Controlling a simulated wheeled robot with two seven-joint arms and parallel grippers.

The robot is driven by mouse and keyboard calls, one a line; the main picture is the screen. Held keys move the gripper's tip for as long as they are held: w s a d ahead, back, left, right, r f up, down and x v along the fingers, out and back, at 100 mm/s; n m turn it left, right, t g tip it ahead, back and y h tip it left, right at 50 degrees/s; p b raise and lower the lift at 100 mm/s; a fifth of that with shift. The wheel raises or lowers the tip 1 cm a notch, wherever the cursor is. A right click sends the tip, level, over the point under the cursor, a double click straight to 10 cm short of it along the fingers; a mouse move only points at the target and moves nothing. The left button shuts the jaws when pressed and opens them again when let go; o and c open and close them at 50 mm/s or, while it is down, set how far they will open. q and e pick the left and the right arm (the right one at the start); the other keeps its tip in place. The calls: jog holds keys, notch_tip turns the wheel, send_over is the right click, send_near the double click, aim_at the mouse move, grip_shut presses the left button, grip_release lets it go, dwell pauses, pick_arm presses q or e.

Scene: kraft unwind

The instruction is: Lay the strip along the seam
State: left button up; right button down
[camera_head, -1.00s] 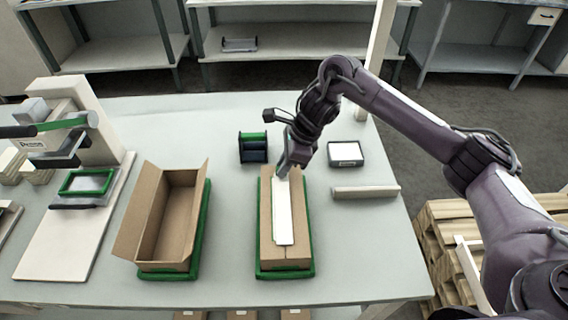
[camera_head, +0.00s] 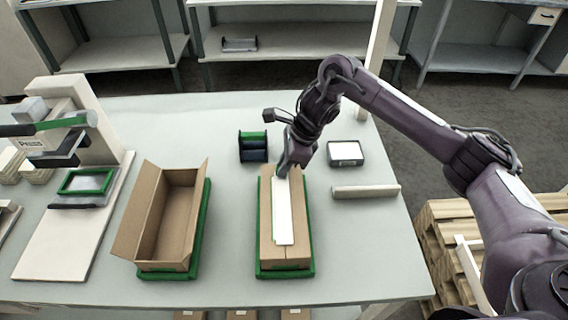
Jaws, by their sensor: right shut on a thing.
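A white strip (camera_head: 283,215) lies lengthwise along the middle of the top of a closed cardboard box (camera_head: 298,240), over where the seam runs. The box sits in a green-rimmed tray (camera_head: 286,273). My right gripper (camera_head: 283,172) is at the far end of the strip, pointing down and shut on it. The fingertips are small and partly hidden by the gripper body. My left gripper is not clearly in view.
An open, empty cardboard box (camera_head: 168,222) stands in another green tray to the left. A dark dispenser (camera_head: 253,147), a small flat tray (camera_head: 345,153) and a pale bar (camera_head: 365,191) lie near the closed box. A press (camera_head: 65,150) stands at the far left.

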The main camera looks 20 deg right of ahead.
jog(key=shift+f, duration=0.1)
dwell(0.3)
jog(key=c, duration=1.3)
grip_release()
jog(key=shift+c, duration=0.2)
jog(key=v, duration=0.7)
jog(key=shift+d+r, duration=0.2)
jog(key=shift+r, duration=0.2)
